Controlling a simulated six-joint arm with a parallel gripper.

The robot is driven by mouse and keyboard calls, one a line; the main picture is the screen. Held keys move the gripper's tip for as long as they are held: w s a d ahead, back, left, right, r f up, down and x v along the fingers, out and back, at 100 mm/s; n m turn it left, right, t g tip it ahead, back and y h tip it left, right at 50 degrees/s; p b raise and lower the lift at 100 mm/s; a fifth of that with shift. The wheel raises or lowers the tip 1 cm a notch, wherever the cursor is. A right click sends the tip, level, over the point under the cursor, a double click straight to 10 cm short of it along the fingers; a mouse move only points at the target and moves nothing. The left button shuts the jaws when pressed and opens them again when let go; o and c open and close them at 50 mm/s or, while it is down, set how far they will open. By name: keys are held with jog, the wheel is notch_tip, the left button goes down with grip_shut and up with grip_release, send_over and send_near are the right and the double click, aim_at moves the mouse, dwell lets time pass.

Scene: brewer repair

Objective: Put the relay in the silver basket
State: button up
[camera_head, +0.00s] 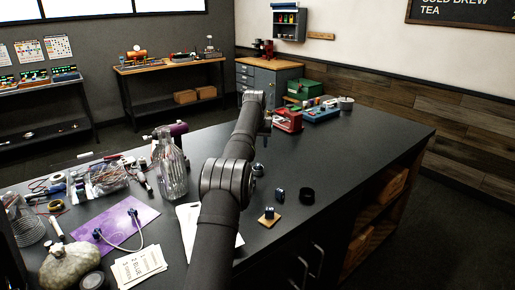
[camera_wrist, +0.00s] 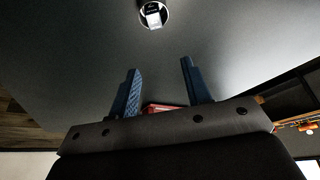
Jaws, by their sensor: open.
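A small round silver basket (camera_wrist: 141,22) shows at the top edge of the wrist view, partly cut off. A small block with a pale face, which looks like the relay (camera_wrist: 153,18), sits within its rim. In the head view the silver basket (camera_head: 258,174) stands on the dark table just right of my arm, with a small dark piece at its top. My gripper (camera_wrist: 158,65) is open, and nothing is between its fingers. In the head view my gripper (camera_head: 267,124) is beyond the basket, apart from it and partly hidden by my arm.
A small dark-and-silver part (camera_head: 280,194), a black ring (camera_head: 307,195) and a part on a wooden square (camera_head: 269,219) lie nearby. A red box (camera_head: 288,121) and a blue tray (camera_head: 322,114) stand beyond my gripper. A glass bottle (camera_head: 172,172) stands left. The table's right side is clear.

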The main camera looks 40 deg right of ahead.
aim_at(258, 166)
jog(key=shift+f, duration=0.2)
jog(key=shift+f, duration=1.35)
jog(key=shift+f, duration=1.7)
notch_tip(258, 166, up, 8)
jog(key=s+d+f+n+t+y, duration=0.1)
jog(key=s+d+n+y, duration=0.2)
jog(key=s, duration=0.8)
jog(key=s+d+n, duration=0.3)
jog(key=s+n, duration=0.3)
jog(key=s, duration=0.5)
jog(key=w+f, duration=0.2)
jog(key=w, duration=0.1)
jog(key=w+f, duration=0.2)
jog(key=w, duration=0.2)
jog(key=w+a+f, duration=0.1)
jog(key=w+f, duration=0.2)
jog(key=w, duration=0.1)
jog(key=shift+w, duration=0.2)
jog(key=shift+s+x, duration=0.2)
jog(key=shift+x, duration=0.85)
jog(key=shift+f, duration=0.75)
